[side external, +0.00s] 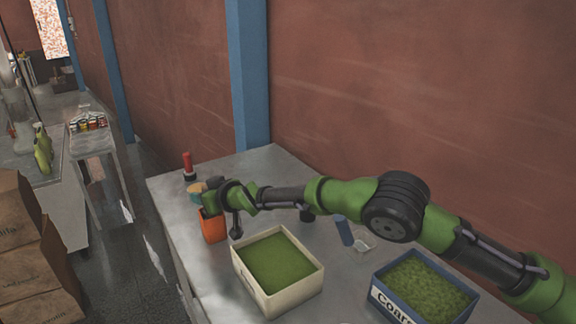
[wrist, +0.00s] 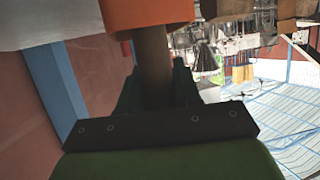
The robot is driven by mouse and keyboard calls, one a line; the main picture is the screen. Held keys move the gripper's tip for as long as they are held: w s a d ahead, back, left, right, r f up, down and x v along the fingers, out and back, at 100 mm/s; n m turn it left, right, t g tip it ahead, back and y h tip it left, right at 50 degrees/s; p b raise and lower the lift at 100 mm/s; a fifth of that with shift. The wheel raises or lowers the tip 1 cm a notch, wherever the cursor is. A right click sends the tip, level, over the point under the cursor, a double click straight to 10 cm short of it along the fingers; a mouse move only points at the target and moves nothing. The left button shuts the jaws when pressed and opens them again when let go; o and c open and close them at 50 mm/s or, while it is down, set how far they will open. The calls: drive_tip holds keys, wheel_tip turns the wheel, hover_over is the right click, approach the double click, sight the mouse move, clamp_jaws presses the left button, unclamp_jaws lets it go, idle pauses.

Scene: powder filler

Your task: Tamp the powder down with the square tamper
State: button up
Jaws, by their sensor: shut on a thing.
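The square tamper is an orange block (side external: 213,227) with a brown handle (wrist: 152,65). My gripper (side external: 216,188) is shut on the handle, with the orange block beyond the fingers. In the wrist view the handle runs between my dark fingers (wrist: 153,92) to the orange block (wrist: 148,14). The block is near the table's left side; whether it touches the table I cannot tell. Fine green powder (side external: 276,262) lies in a cream square box (side external: 283,300), to the right of the tamper. The powder looks level.
A blue bin (side external: 398,311) labelled "Coars…" holds coarser green powder at the right. A blue cylinder (side external: 344,230) and a small clear dish (side external: 363,246) are behind the boxes. A red bottle (side external: 188,165) and a teal-and-yellow cup (side external: 195,192) stand near the gripper.

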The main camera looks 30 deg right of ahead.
drive_tip(key=shift+r, duration=2.25)
drive_tip(key=shift+f, duration=0.15)
drive_tip(key=shift+f, duration=2.45)
drive_tip(key=shift+r, duration=0.1)
drive_tip(key=shift+r, duration=2.45)
drive_tip(key=shift+r, duration=2.8)
